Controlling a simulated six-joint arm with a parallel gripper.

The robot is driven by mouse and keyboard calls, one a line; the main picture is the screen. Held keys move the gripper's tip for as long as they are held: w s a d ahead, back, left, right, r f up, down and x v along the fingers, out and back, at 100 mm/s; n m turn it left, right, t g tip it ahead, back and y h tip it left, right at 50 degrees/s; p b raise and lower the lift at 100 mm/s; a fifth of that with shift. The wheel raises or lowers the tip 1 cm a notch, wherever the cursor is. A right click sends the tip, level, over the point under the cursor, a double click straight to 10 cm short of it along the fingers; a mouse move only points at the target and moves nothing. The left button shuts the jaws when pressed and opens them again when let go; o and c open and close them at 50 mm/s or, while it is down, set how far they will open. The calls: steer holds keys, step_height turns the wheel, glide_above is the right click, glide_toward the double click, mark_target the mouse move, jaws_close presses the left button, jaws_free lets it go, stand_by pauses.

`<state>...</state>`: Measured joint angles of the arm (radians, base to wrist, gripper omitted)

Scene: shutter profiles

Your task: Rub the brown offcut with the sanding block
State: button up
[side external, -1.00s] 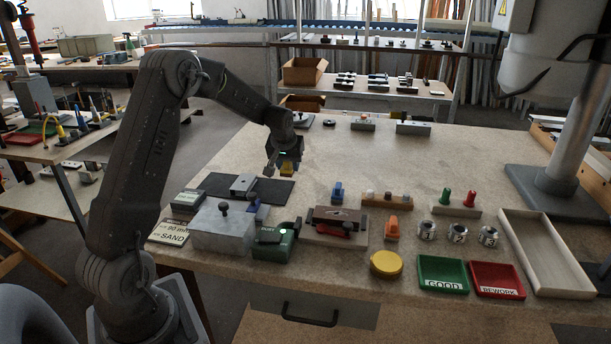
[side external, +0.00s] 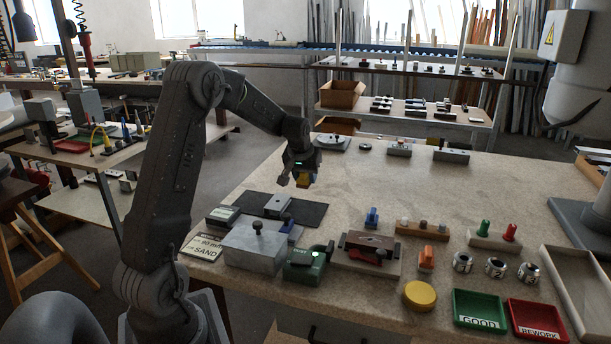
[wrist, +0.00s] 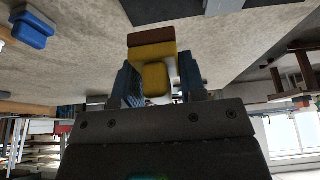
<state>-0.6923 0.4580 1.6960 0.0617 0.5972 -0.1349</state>
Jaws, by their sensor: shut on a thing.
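My gripper (side external: 302,174) is raised above the far right part of the dark mat (side external: 312,213). It is shut on the sanding block, a yellow block with a brown layer. The sanding block (wrist: 153,57) shows between the blue fingers in the wrist view, its brown layer facing away from the palm. The brown offcut (side external: 371,240) lies in a wooden holder (side external: 362,261) with a red and black part in front of it. My gripper is well to the left of and behind the offcut, apart from it.
A grey metal block (side external: 254,252) with a black knob and a green box (side external: 303,266) stand left of the holder. Blue (side external: 371,218) and orange (side external: 426,259) pieces, a yellow disc (side external: 419,296) and green (side external: 480,310) and red (side external: 536,320) trays are nearby.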

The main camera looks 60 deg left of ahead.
steer(key=w+d+m+t+h, duration=0.1)
steer(key=w+d+m+h, duration=0.3)
steer(key=d+m, duration=0.65)
steer(key=m+g+h, duration=0.1)
steer(key=m+h, duration=0.1)
steer(key=m, duration=0.6)
glide_above(361, 236)
steer(key=shift+n, duration=0.25)
steer(key=shift+s+a+f, duration=0.15)
steer(key=shift+f, duration=0.95)
steer(key=shift+s+a+f, duration=0.1)
steer(key=shift+s+f, duration=0.05)
steer(key=shift+f, duration=1)
steer(key=shift+s+a+f, duration=0.15)
steer(key=shift+f, duration=0.95)
steer(key=shift+w+d+f, duration=0.35)
steer(key=shift+w+d, duration=0.35)
steer(key=shift+w, duration=0.1)
steer(key=shift+c, duration=0.3)
steer(key=shift+w+d, duration=1.8)
steer(key=shift+d, duration=0.05)
steer(key=shift+s+a, duration=2.5)
steer(key=shift+a, duration=0.05)
step_height(361, 236, up, 8)
steer(key=shift+r, duration=0.15)
